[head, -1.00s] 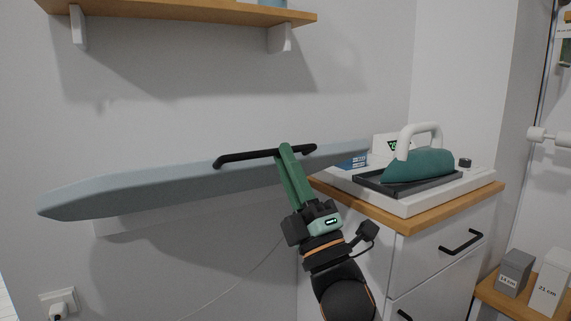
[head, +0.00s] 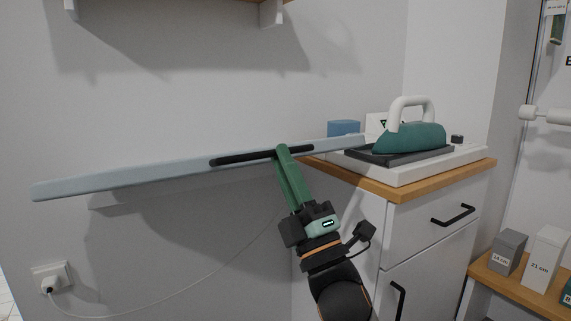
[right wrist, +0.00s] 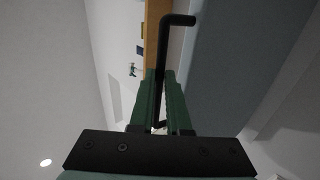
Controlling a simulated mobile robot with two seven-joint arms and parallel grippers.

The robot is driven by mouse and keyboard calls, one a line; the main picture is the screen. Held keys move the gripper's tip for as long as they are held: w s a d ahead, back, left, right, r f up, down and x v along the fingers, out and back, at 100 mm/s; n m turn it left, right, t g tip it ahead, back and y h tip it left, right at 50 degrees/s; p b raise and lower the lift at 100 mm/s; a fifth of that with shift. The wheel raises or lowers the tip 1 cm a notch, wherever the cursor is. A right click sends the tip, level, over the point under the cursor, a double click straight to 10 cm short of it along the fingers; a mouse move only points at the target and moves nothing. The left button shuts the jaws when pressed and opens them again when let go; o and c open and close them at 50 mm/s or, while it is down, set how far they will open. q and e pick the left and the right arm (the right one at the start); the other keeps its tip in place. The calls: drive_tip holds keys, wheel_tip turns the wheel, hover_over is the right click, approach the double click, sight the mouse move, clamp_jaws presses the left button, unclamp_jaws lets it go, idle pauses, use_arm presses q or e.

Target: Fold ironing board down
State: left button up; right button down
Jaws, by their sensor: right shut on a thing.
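The light blue ironing board (head: 130,179) juts from the wall in the head view and shows nearly edge-on, close to level. A black bar handle (head: 240,157) runs along its near edge. My right gripper (head: 281,152) is shut on this handle, its green fingers reaching up from below. In the right wrist view the handle (right wrist: 164,60) passes between the green fingers (right wrist: 162,100), with the board's blue-grey face (right wrist: 235,60) beside it on the right. My left gripper is not in view.
A white cabinet (head: 420,225) with a wooden top stands right of the board, close to its right end. A teal iron (head: 410,138) rests on a station there. A shelf is above. A plug and cord (head: 50,278) are low on the left wall.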

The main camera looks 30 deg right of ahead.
drive_tip(key=shift+w+f, duration=0.3)
drive_tip(key=c, duration=1.1)
unclamp_jaws()
drive_tip(key=shift+w, duration=0.1)
drive_tip(key=shift+o, duration=1.1)
drive_tip(key=shift+r, duration=0.15)
drive_tip(key=shift+s+r, duration=0.1)
drive_tip(key=shift+s, duration=0.1)
